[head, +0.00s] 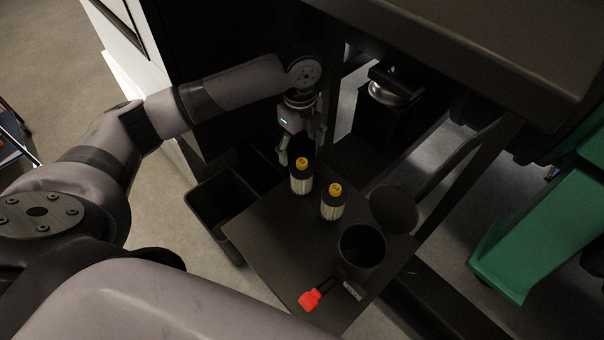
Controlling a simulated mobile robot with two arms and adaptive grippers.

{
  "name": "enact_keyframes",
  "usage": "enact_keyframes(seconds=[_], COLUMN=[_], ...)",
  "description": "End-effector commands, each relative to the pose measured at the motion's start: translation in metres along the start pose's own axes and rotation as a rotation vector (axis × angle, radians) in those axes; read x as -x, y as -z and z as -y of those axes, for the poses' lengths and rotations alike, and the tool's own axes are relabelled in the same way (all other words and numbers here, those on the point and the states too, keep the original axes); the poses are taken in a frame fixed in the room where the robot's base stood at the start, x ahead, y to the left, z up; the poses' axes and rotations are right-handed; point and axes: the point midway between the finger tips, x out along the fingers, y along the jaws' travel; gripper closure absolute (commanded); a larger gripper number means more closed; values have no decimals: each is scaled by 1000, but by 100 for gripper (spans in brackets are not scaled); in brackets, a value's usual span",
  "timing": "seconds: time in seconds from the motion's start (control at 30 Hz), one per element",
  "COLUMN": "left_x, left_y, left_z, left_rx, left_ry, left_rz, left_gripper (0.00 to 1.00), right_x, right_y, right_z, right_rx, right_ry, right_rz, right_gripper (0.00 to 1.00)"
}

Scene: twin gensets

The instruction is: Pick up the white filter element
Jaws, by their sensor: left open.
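Two similar small cylinders with yellow caps and pale ribbed bodies stand upright on a dark table. One pale filter element (301,186) stands farther back and left, and the other (332,211) stands nearer and right. I cannot tell by colour which is the white one. My left gripper (301,150) is open, pointing down just behind the back-left cylinder. Its fingers show no object between them, though the dark background partly hides them. My right gripper is out of view.
The dark table (268,243) also holds an open black canister (360,268), a dark round disc (394,209) and a red-handled tool (311,298). A black bin (222,190) stands to the left. A dark overhead panel (470,35) and green structure (540,235) are at right.

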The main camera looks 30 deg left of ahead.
Motion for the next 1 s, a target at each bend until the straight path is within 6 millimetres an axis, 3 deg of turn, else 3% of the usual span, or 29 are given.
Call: enact_keyframes(seconds=[0.23, 0.47, 0.8, 1.0], left_x=[-45, -60, -104, -108], left_y=[1, 1, 4, 4], left_z=[0, 0, -2, -1], left_rx=[1, 0, 0, -1], left_ry=[-1, 0, 1, 3], left_rz=[-1, 0, 0, 0], left_gripper=[25, 25, 25, 25], right_x=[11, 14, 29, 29], right_y=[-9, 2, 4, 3], right_z=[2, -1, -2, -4], right_rx=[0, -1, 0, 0], right_ry=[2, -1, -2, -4], right_rz=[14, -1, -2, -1], right_gripper=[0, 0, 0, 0])
